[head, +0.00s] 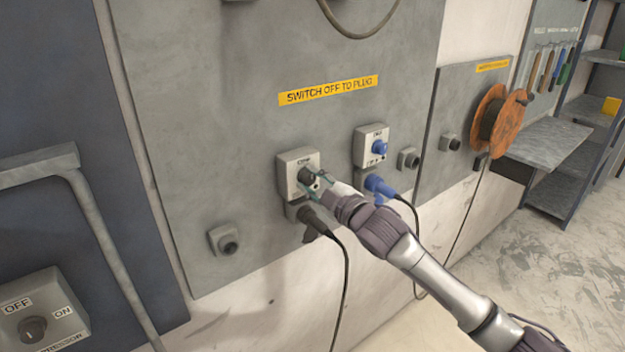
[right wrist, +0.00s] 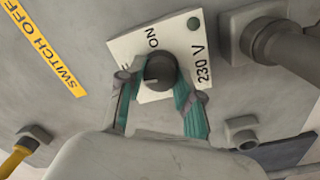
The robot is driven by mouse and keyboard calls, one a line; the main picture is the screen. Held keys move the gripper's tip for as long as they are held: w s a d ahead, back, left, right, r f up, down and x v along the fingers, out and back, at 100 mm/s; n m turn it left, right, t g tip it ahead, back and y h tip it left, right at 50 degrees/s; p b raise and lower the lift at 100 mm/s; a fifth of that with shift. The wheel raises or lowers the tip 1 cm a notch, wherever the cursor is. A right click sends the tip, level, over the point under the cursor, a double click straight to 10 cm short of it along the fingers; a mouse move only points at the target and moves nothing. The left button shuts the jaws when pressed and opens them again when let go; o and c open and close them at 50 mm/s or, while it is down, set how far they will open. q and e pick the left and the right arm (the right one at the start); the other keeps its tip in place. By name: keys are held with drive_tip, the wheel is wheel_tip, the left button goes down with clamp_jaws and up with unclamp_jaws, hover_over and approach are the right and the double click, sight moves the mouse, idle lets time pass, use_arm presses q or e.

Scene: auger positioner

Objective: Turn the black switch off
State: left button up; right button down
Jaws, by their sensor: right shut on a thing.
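The black switch (head: 305,175) is a round knob on a pale box on the grey wall panel. In the right wrist view the black knob (right wrist: 160,70) sits on a white plate (right wrist: 195,25) marked "ON" and "230 V"; another label is partly hidden by a finger. My right gripper (head: 314,184) is at the knob, its fingers on either side. In the right wrist view the teal fingertips of my right gripper (right wrist: 160,88) are closed around the knob. My left gripper is not in view.
A black plug (head: 312,220) with a cable sits below the box. To the right are a blue switch (head: 379,147) and a blue plug (head: 380,187). A yellow label (head: 328,90) reads "SWITCH OFF TO PLUG". Another ON/OFF knob (head: 32,329) is at lower left.

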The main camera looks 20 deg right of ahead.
drive_tip(key=shift+n, duration=1)
drive_tip(key=c, duration=0.8)
unclamp_jaws()
drive_tip(key=shift+o, duration=0.2)
drive_tip(key=shift+s, duration=0.2)
drive_tip(key=v, duration=1.1)
drive_tip(key=shift+s, duration=0.3)
drive_tip(key=shift+d, duration=0.15)
